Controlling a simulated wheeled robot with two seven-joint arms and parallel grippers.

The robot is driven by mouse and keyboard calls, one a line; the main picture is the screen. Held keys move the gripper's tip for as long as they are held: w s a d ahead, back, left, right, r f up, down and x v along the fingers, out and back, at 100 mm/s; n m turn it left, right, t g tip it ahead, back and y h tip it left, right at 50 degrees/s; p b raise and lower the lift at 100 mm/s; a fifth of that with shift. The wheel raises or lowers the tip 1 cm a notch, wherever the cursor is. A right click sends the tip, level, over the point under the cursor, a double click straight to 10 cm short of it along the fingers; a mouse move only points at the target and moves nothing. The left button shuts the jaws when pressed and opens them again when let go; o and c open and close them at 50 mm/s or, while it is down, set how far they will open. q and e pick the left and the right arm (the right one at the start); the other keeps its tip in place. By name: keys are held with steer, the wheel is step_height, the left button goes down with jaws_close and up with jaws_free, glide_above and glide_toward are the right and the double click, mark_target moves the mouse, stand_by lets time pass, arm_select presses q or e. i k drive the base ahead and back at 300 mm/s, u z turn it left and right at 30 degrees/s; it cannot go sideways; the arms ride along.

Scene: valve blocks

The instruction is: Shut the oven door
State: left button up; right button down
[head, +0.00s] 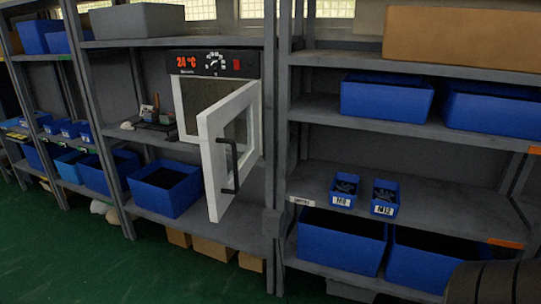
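The oven (214,66) sits in the middle shelf rack, with a dark control panel on top that reads 24 °C in red. Its white-framed door (209,165) stands wide open and juts out past the front of the shelf, hinged on the right side of the oven. A dark handle (232,167) is on the door's outer face, which is turned to the right. Part of the oven's opening shows to the left of the door. Neither of my grippers is in view.
A blue bin (166,188) stands on the shelf left of the door. A grey rack post (278,180) is close on the door's right. Small blue boxes (385,197) sit on the right rack. The green floor (150,268) in front is clear.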

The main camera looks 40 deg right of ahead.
mark_target(221, 189)
steer(key=z, duration=1.15)
steer(key=i, duration=1.65)
steer(key=u, duration=0.5)
steer(key=k, duration=0.1)
steer(key=z, duration=0.5)
